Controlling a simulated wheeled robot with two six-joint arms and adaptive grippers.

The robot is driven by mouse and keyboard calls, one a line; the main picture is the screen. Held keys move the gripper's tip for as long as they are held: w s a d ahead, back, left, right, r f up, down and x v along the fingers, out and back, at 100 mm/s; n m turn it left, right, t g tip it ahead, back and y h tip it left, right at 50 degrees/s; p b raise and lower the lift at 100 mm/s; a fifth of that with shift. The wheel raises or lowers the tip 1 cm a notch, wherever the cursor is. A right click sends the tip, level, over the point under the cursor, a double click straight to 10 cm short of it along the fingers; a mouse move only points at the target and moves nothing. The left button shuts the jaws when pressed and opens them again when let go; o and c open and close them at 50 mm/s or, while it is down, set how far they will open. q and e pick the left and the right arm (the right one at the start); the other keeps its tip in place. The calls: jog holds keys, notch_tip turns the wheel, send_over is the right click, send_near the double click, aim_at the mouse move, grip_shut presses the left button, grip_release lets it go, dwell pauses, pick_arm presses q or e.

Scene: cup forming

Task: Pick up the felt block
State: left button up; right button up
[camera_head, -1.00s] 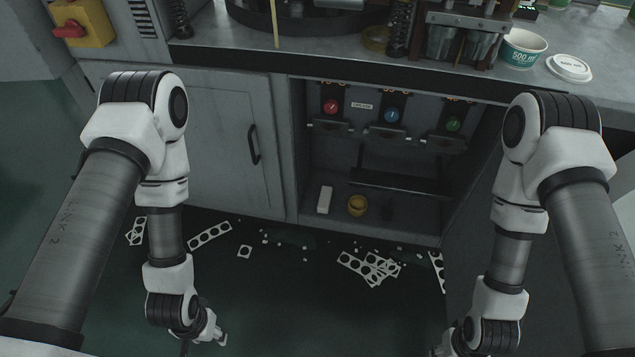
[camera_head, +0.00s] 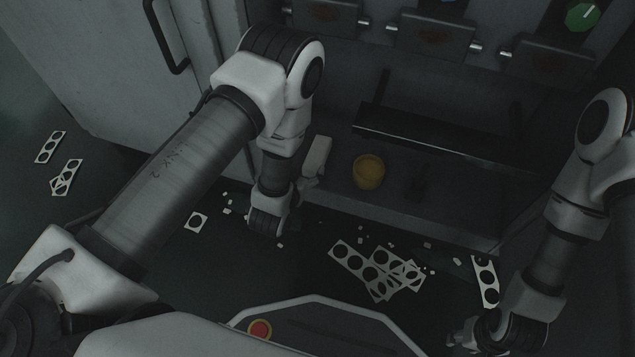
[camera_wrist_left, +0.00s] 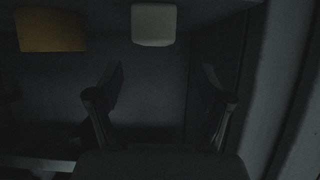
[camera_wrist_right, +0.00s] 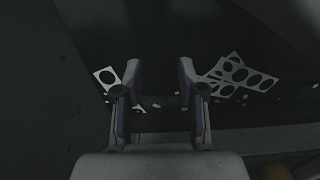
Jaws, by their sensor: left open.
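The felt block (camera_head: 317,155) is a small pale block inside the open cabinet, on its floor near the left side. It also shows at the top of the left wrist view (camera_wrist_left: 154,24), beyond and between the fingers. My left gripper (camera_head: 308,183) is at the cabinet's front edge, close to the block; in the left wrist view (camera_wrist_left: 162,82) its fingers are apart with nothing between them. My right gripper (camera_head: 462,336) hangs low at the right, away from the block; in the right wrist view (camera_wrist_right: 160,72) its fingers are apart and empty.
A yellow round container (camera_head: 368,172) stands right of the block, also in the left wrist view (camera_wrist_left: 50,30). A dark bar (camera_head: 430,138) crosses the cabinet behind it. A small dark item (camera_head: 418,183) stands further right. Punched white scraps (camera_head: 378,268) litter the floor.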

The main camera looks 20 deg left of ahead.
aim_at(316, 158)
pick_arm(q)
jog(key=shift+w+d+f+t+b, duration=0.35)
jog(key=shift+w+f, duration=0.2)
jog(key=shift+f, duration=0.25)
jog(key=shift+w, duration=0.3)
jog(key=b+x, duration=0.2)
jog(key=x, duration=0.1)
jog(key=f+b+x, duration=0.1)
jog(key=b+x, duration=0.2)
jog(key=shift+s+d, duration=0.1)
jog(key=shift+w+b, duration=0.3)
jog(key=shift+w, duration=0.05)
jog(key=shift+r, duration=0.1)
jog(key=c, duration=1.3)
pick_arm(e)
notch_tip(316, 158, down, 8)
jog(key=w, duration=0.1)
jog(key=shift+r, duration=0.15)
